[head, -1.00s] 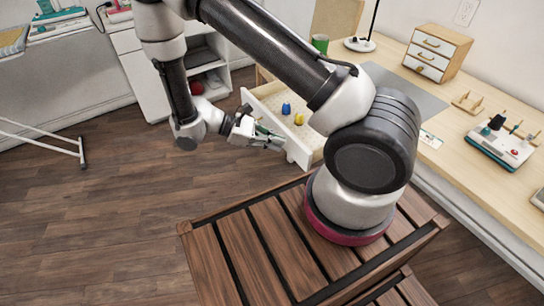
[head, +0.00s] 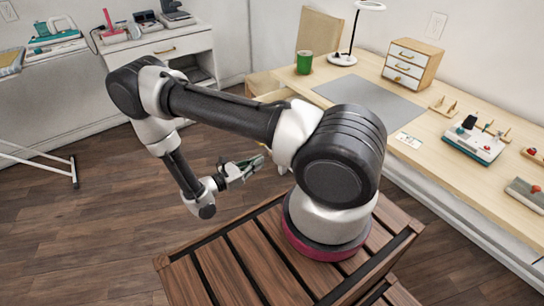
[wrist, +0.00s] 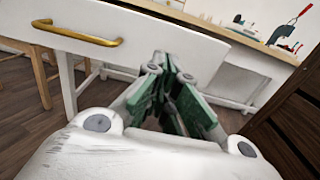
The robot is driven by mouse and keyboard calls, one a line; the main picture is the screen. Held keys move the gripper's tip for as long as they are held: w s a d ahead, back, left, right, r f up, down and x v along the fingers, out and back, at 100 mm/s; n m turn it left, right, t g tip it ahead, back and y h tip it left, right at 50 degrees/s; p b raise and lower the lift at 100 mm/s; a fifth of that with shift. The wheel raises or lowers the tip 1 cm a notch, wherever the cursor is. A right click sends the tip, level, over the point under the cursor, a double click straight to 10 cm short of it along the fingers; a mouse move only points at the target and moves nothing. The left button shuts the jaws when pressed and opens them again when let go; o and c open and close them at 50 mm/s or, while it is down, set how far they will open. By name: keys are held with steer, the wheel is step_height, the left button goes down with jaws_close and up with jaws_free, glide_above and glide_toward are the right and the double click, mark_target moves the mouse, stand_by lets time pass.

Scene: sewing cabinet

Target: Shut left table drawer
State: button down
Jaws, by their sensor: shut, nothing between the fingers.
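The left table drawer shows in the wrist view as a white front (wrist: 145,36) with a curved brass handle (wrist: 78,34). My gripper (wrist: 160,60) is shut and empty, its green-padded fingers close together just in front of the drawer front's lower right part. I cannot tell whether they touch it. In the head view my gripper (head: 262,160) is low, on the near side of the table. My arm hides most of the drawer there, so how far it stands out is unclear. The handle is well to the left of the fingertips.
The wooden tabletop (head: 400,120) carries a green cup (head: 305,62), a lamp (head: 345,58), a small drawer box (head: 412,65) and a sewing machine part (head: 472,142). A slatted wooden surface (head: 240,265) lies beneath my arm. Open floor (head: 110,220) is at left.

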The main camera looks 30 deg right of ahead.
steer(key=d, duration=0.7)
steer(key=shift+w, duration=0.1)
